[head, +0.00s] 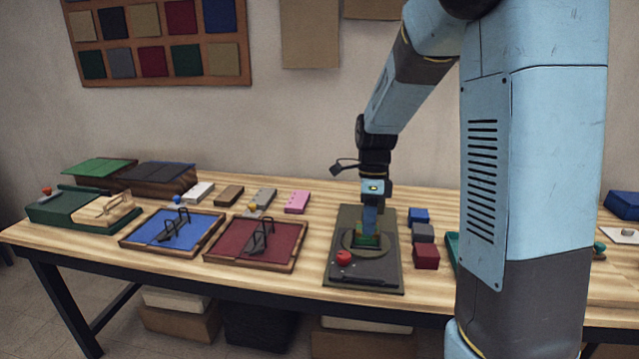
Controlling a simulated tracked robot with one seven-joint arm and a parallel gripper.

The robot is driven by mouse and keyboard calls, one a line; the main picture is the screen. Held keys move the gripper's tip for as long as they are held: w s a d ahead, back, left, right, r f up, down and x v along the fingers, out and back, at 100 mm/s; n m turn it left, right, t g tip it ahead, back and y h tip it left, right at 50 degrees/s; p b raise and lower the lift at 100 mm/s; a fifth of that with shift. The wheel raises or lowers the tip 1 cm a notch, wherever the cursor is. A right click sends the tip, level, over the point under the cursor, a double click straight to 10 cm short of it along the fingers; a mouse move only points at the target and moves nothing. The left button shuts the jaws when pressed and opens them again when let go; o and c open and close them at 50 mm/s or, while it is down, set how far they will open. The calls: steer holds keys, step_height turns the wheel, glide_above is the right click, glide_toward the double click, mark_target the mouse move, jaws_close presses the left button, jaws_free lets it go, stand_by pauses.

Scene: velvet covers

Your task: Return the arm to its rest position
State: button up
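My gripper (368,226) points straight down over the round plate of a dark grey-green device (390,277) with a red knob (343,258) at its front left. A small green and brown piece (366,240) shows at the fingertips. It is too small to tell whether the fingers grip it or only stand around it. My arm reaches from the upper right down to the device, and its column covers part of the table on the right.
A blue-lined tray (150,233) and a red-lined tray (282,258) lie left of the device on the wooden table (310,303). Blue (420,214), grey (424,233) and dark red (426,256) blocks stand close on its right. A green box (62,208) is far left.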

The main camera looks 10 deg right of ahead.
steer(key=s+d+r+n+t, duration=0.1)
steer(key=s+r+n+t, duration=0.3)
steer(key=s+r+n, duration=0.3)
steer(key=s+d+r+n+t, duration=0.1)
steer(key=s+r+n+t, duration=0.2)
steer(key=s+r+n, duration=0.5)
steer(key=s+n, duration=0.5)
steer(key=n, duration=0.1)
steer(key=shift+s+d+r+t+h, duration=0.15)
steer(key=shift+s+d+t+h, duration=0.1)
steer(key=shift+t+h, duration=0.15)
